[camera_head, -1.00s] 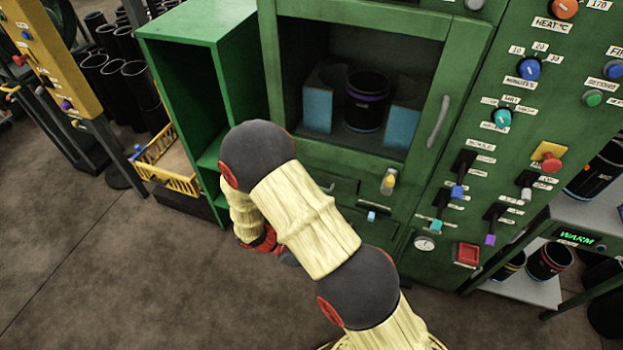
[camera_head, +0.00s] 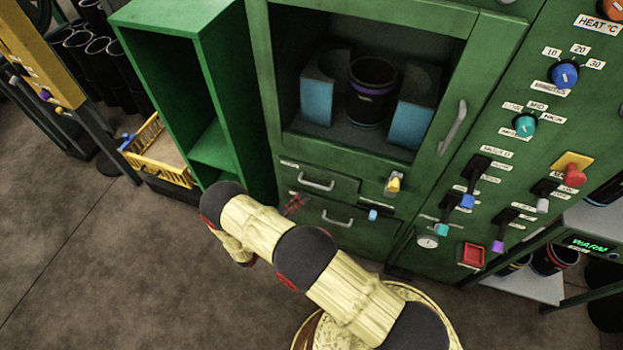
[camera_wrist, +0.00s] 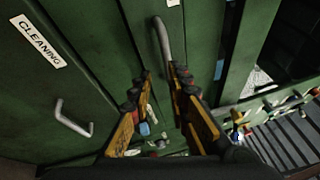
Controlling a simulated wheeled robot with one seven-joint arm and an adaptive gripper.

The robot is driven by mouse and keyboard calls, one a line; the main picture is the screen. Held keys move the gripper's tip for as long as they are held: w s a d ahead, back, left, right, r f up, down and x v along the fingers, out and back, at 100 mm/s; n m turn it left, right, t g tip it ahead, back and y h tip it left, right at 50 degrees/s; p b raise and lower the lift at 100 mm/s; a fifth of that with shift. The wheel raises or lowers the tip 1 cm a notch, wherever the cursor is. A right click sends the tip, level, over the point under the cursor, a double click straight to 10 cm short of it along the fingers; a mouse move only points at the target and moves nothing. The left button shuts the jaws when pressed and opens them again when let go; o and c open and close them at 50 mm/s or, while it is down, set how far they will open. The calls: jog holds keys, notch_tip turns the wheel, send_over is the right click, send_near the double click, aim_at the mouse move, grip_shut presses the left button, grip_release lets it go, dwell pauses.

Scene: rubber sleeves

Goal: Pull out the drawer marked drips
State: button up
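Two green drawers sit low in the machine in the head view, an upper one with a grey handle (camera_head: 317,182) and a lower one with a grey handle (camera_head: 338,218). Their labels are too small to read there. In the wrist view, a panel with the label CLEANING (camera_wrist: 38,41) and a handle (camera_wrist: 73,120) is at left. A second handle (camera_wrist: 162,42) is near my fingertips; its label is cut off at the top edge. My gripper (camera_wrist: 160,76) is open, its fingers apart with nothing clearly between them. Contact with that handle cannot be told.
A yellow-tipped latch (camera_head: 393,184) and a small blue knob (camera_head: 373,215) are right of the drawers. A glazed oven door (camera_head: 452,128) is above. An open green cabinet (camera_head: 165,60) and a yellow crate (camera_head: 165,172) stand left. The floor in front is clear.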

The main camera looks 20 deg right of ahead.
aim_at(314, 185)
jog(key=shift+n, duration=0.9)
jog(key=x, duration=0.4)
jog(key=r+b+x, duration=0.1)
jog(key=x, duration=0.2)
jog(key=shift+w+d+r, duration=0.2)
jog(key=shift+r, duration=0.05)
jog(key=c, duration=0.4)
grip_shut()
